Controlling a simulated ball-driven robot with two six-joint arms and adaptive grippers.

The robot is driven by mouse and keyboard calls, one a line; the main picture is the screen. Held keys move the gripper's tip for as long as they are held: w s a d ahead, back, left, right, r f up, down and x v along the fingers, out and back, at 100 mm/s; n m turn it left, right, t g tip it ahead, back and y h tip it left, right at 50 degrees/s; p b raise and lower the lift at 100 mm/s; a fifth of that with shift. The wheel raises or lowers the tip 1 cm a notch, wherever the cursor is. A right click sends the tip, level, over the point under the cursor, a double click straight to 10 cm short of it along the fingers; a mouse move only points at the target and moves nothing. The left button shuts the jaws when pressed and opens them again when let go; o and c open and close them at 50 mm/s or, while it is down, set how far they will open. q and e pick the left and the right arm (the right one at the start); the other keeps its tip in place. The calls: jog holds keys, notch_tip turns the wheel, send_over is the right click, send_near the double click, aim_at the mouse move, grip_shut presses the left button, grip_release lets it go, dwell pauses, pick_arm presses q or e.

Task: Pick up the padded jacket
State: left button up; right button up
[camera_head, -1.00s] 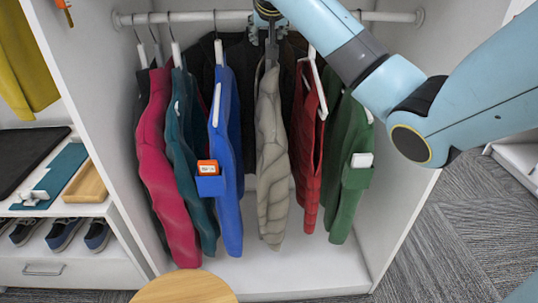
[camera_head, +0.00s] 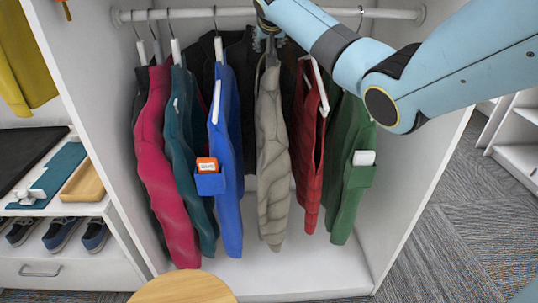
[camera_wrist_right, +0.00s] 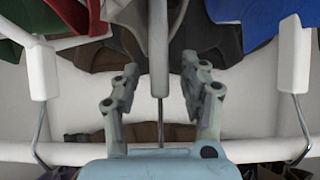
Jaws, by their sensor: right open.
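A beige quilted, padded jacket (camera_head: 272,150) hangs mid-rail in the wardrobe, between a blue garment (camera_head: 227,150) and a red quilted one (camera_head: 308,150). My right gripper (camera_head: 268,36) is at the top of the beige jacket's hanger, close under the rail, partly hidden by my arm. In the right wrist view the gripper (camera_wrist_right: 158,82) is open, one finger on each side of a pale hanger neck (camera_wrist_right: 158,45) and its thin metal hook. My left gripper is out of view.
The white rail (camera_head: 190,15) also carries crimson (camera_head: 160,160), teal (camera_head: 187,150) and green (camera_head: 350,170) garments, close together. An orange item (camera_head: 207,165) sits in the blue garment's pocket. A round wooden top (camera_head: 185,289) stands in front. Shelves with shoes (camera_head: 62,233) are at left.

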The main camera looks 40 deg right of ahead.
grip_shut()
dwell(0.3)
jog(key=shift+r, duration=0.15)
jog(key=shift+r, duration=0.15)
